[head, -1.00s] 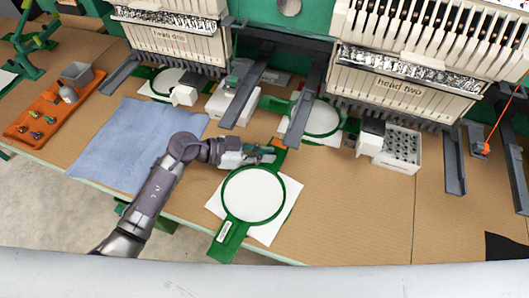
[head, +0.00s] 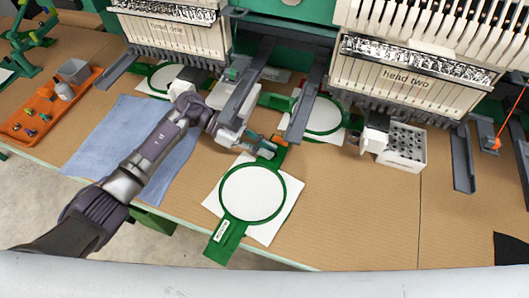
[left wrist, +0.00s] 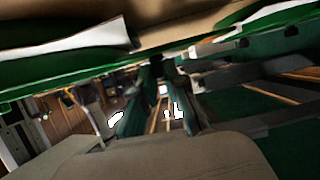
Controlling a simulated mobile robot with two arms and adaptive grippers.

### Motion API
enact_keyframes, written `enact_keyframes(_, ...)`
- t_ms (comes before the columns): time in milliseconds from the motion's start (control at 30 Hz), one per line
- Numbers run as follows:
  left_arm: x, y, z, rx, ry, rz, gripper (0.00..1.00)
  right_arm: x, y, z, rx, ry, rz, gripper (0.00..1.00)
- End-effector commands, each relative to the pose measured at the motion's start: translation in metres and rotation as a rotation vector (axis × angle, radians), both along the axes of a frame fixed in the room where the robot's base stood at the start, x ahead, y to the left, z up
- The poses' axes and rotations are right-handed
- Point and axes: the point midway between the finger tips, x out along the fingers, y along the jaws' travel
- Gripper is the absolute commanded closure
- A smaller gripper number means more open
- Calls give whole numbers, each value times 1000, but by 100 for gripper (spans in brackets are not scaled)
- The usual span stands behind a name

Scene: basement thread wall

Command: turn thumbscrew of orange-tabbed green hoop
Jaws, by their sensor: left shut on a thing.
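The green hoop (head: 226,218) with white fabric lies on the table before the machine, and its orange tab (head: 281,140) is at its far end. My left gripper (head: 268,147) is at that far end, just left of the orange tab. It is shut on a small part there, seemingly the thumbscrew, which the fingers hide. In the left wrist view the green fingers (left wrist: 160,112) show dark and close up, with a green hoop edge and white fabric across the top. My right gripper is not in view.
Two more hoops sit under head one (head: 160,80) and head two (head: 322,115). Grey machine arms (head: 307,95) stand just behind my gripper. A white bobbin box (head: 405,150), blue cloth (head: 120,140) and orange tray (head: 40,112) lie around.

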Motion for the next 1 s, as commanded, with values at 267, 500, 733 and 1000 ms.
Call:
enact_keyframes(267, 5, -2, -5, 0, -1, -195, 100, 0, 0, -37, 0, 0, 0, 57)
enact_keyframes(500, 5, -3, -3, 0, 0, -292, 100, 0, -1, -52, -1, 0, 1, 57)
enact_keyframes(733, 5, -3, -1, -2, 1, -326, 100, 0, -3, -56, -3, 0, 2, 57)
enact_keyframes(1000, 5, -3, 0, -2, 2, -328, 100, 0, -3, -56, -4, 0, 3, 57)
